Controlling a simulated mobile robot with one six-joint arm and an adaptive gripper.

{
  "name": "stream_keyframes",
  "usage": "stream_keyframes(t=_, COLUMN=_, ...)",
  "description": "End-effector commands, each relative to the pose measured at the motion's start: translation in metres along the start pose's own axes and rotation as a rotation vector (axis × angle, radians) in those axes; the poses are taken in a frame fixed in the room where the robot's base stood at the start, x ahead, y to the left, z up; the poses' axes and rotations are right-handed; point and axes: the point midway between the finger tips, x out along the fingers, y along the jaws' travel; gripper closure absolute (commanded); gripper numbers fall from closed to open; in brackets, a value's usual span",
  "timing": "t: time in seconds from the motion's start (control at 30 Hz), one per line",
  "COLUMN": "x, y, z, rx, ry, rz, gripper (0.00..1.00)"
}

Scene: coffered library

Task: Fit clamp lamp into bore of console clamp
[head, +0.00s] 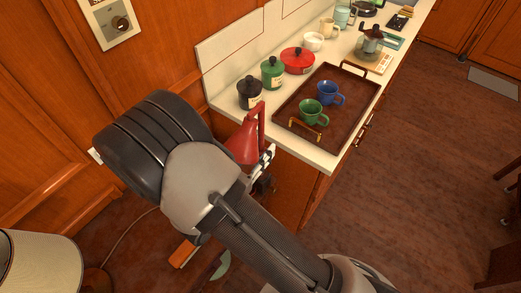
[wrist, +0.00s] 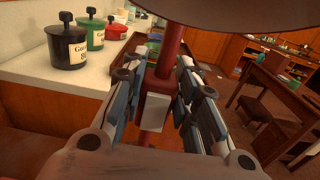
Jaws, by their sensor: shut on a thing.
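The red clamp lamp (head: 244,144) is in my gripper (head: 264,163), in front of the counter's near corner in the head view. It has a flared shade and a bent red arm. In the wrist view, my gripper (wrist: 160,82) has one finger on each side of the lamp's red post (wrist: 172,50) and a block on it, and is shut on it. The dark underside of the shade (wrist: 215,10) covers the top of that view. I cannot make out the console clamp or its bore in either view. The lamp's lower end is hidden.
The cream counter (head: 223,99) holds a brown tray (head: 350,112) with a green cup (head: 311,113) and a blue cup (head: 328,93). Black, green and red canisters stand at its wall side. A lampshade (head: 40,262) is at lower left. Open floor lies right.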

Motion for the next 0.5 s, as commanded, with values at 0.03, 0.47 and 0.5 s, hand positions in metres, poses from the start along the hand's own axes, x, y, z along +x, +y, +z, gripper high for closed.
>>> stream_keyframes(t=0.03, x=0.0, y=0.0001, z=-0.0018, rx=0.0, ry=-0.001, rz=0.0, gripper=1.0)
stream_keyframes(t=0.47, x=0.0, y=0.0, z=-0.002, rx=0.0, ry=0.0, rz=0.0, gripper=0.49)
stream_keyframes(t=0.5, x=0.0, y=0.0, z=-0.0021, rx=0.0, ry=0.0, rz=0.0, gripper=0.49)
